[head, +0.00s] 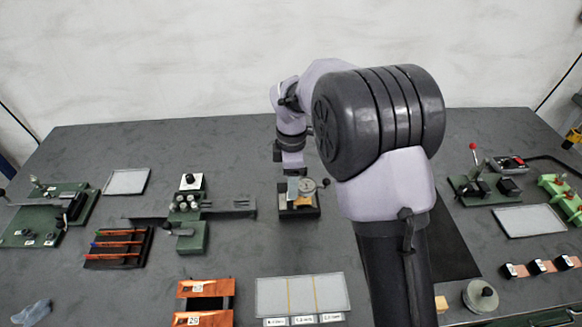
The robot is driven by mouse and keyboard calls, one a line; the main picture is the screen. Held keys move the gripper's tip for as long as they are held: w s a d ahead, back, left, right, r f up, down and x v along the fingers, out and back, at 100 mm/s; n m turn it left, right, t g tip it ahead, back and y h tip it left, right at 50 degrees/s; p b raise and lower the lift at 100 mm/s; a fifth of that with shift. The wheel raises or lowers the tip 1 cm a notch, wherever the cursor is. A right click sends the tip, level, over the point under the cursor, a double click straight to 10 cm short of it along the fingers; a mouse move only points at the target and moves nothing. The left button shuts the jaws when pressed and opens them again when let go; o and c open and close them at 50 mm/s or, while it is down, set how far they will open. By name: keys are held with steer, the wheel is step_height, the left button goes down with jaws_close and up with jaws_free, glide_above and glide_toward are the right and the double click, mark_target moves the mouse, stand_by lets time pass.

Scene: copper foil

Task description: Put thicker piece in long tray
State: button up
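My gripper (293,178) points down at a small dial gauge (308,186) on a dark base at the table's middle. Its fingertips are small and overlap the gauge, so I cannot tell whether they are open or hold a piece. Two orange copper pieces with white number tags lie at the front left, one farther back (190,287) and one nearer (190,320). Their thickness cannot be judged from here. A wide pale tray (270,296) with yellow dividing lines and several labels lies at the front middle.
Pale flat trays lie at the left (126,181) and right (530,221). A green fixture (192,236) stands left of the gauge. A dark rack (118,248) holds coloured rods. A metal disc weight (480,296) stands at the front right. My arm hides the table right of centre.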

mark_target(299, 198)
step_height(299, 198, down, 6)
steer(key=shift+r+b, duration=0.25)
steer(key=shift+b, duration=0.55)
jaws_close()
steer(key=c, duration=0.9)
jaws_free()
jaws_close()
steer(key=shift+r, duration=0.1)
steer(key=shift+p, duration=0.4)
steer(key=shift+a, duration=0.2)
